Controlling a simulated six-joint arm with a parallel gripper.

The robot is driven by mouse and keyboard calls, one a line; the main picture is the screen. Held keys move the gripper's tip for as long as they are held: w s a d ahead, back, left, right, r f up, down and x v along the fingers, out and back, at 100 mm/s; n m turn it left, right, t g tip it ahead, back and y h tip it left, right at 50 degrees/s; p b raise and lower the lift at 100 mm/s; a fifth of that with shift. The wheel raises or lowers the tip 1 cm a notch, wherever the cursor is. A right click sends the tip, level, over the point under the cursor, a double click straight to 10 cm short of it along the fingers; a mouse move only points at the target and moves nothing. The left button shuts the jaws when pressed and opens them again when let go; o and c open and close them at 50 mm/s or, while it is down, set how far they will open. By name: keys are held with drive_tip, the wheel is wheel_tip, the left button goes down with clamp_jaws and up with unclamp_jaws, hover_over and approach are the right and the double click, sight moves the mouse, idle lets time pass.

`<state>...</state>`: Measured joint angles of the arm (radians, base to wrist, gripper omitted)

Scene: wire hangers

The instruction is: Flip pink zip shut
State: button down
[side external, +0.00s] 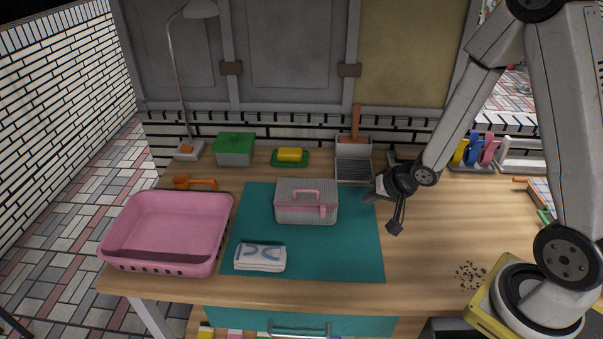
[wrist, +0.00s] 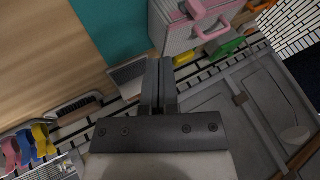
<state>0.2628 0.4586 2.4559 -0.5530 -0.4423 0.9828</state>
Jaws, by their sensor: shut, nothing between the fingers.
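A grey striped box-shaped bag (side external: 306,207) with pink trim stands upright on the teal mat (side external: 350,258). A pink handle (side external: 300,194) is on its top, and a pink zip or latch strip (side external: 321,209) shows along its upper front at the right. In the wrist view the bag (wrist: 180,30) is at the top right, with its pink parts (wrist: 208,22) showing. My gripper (side external: 396,226) is shut and empty, to the right of the bag and apart from it, near the mat's right edge. In the wrist view its fingers (wrist: 159,78) are together. I cannot tell how far the zip is closed.
A pink basin (side external: 168,230) stands at left. A folded white cloth (side external: 260,257) lies in front of the bag. A green-lidded box (side external: 234,149), a yellow block on a green dish (side external: 290,157) and a grey tray (side external: 353,160) stand behind. The table right of the mat is mostly clear.

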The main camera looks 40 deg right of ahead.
sight(323, 211)
drive_tip(key=shift+x, duration=3.95)
drive_tip(key=shift+w+a+r, duration=0.1)
drive_tip(key=shift+w+a, duration=1.2)
drive_tip(key=shift+a, duration=0.1)
drive_tip(key=w+a, duration=0.6)
drive_tip(key=a, duration=0.1)
drive_tip(key=shift+w, duration=0.4)
drive_tip(key=shift+s+d, duration=0.1)
drive_tip(key=shift+d, duration=0.05)
